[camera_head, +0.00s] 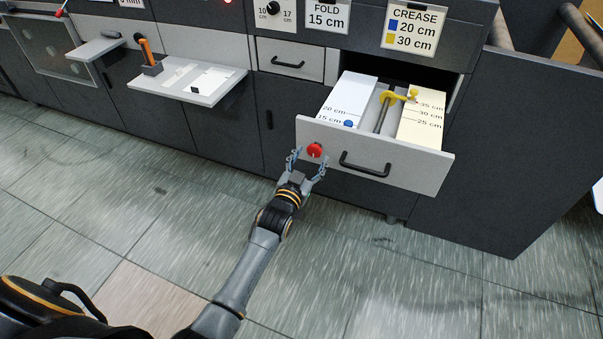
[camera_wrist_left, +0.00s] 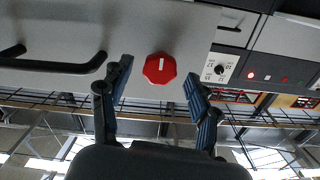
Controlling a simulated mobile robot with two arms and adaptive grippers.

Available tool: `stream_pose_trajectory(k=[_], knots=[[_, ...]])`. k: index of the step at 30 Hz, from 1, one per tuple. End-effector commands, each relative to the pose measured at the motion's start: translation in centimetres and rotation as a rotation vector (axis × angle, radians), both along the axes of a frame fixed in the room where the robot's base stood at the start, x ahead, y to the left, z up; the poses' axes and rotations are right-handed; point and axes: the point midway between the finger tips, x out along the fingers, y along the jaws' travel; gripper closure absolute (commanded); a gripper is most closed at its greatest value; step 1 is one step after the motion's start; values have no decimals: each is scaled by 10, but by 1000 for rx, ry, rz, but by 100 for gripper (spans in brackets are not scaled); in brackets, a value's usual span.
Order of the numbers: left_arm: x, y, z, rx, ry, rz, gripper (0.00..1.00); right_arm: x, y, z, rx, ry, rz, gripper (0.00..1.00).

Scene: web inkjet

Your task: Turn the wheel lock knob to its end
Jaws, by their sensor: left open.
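The red wheel lock knob (camera_head: 314,150) is on the left part of the open drawer's grey front. In the left wrist view the red knob (camera_wrist_left: 160,68) is many-sided, with a short white line pointing straight along the picture's vertical. My left gripper (camera_head: 307,165) is open and empty just in front of the knob. In the left wrist view its fingers stand on either side of the knob, with a gap on both sides. I cannot tell how deep the fingertips reach around it. My right gripper is not in view.
The drawer (camera_head: 425,174) holds two scales, a rod, a yellow wheel part (camera_head: 390,97) and a blue part (camera_head: 348,124). A black handle (camera_head: 365,165) is right of the knob. A shelf (camera_head: 215,87) juts out at the left. The floor in front is clear.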

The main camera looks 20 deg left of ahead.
Motion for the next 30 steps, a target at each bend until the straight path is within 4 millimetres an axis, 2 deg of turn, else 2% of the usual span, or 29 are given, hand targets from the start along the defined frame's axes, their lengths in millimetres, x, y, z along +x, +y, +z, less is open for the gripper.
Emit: stream_pose_trajectory(k=[9, 15, 21, 30], knots=[[-67, 2, -2, 0, 4, 0, 38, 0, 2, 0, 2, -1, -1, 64], [-96, 3, -1, 0, 3, 0, 38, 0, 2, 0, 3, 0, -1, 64], [-106, 4, 0, 0, 2, 0, 38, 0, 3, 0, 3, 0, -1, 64], [-106, 4, 0, 0, 2, 0, 38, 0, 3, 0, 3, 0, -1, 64]])
